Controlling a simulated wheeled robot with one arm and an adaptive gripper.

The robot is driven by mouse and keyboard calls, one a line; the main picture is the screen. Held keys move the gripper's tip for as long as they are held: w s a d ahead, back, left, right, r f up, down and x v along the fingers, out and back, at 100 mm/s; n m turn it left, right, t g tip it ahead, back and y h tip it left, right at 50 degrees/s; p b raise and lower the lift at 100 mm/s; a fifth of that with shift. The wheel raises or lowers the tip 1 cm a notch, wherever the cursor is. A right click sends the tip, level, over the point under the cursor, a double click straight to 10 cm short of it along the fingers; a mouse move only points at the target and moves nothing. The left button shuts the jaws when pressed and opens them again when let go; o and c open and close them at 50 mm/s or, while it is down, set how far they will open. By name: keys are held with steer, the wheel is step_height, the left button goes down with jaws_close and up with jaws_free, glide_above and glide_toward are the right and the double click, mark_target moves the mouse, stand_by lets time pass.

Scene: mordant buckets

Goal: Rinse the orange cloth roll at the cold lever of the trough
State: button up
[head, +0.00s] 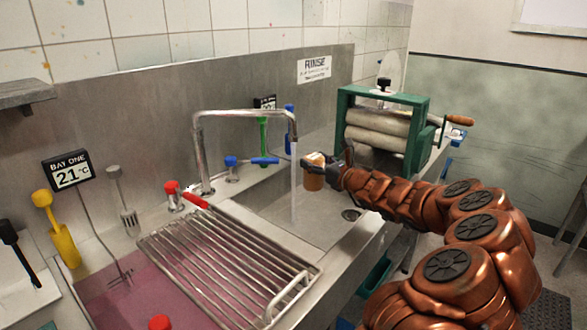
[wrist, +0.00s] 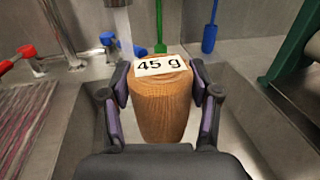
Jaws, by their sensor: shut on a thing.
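My gripper (wrist: 162,108) is shut on the orange cloth roll (wrist: 163,110), which stands upright between the fingers with a "45 g" label on top. In the head view the roll (head: 313,176) hangs over the right basin of the trough (head: 342,228), just right of the water stream (head: 294,185). The stream runs from the spout (head: 293,128); the roll appears beside it, and I cannot tell if they touch. The blue-handled cold lever (head: 258,161) is behind the basin, turned to the right. The red-handled lever (head: 190,195) is left of the spout.
A wire rack (head: 228,255) covers part of the left bay, which holds pink liquid (head: 115,302). A green-framed wringer (head: 385,128) stands right of the basin. Green (head: 264,140) and blue (head: 289,130) tools stand at the back wall.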

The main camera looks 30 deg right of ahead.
steer(key=s+d+r+p, duration=0.2)
steer(key=s+d+p, duration=0.2)
steer(key=shift+s+d+r+p, duration=0.2)
steer(key=shift+p, duration=0.15)
stand_by(0.4)
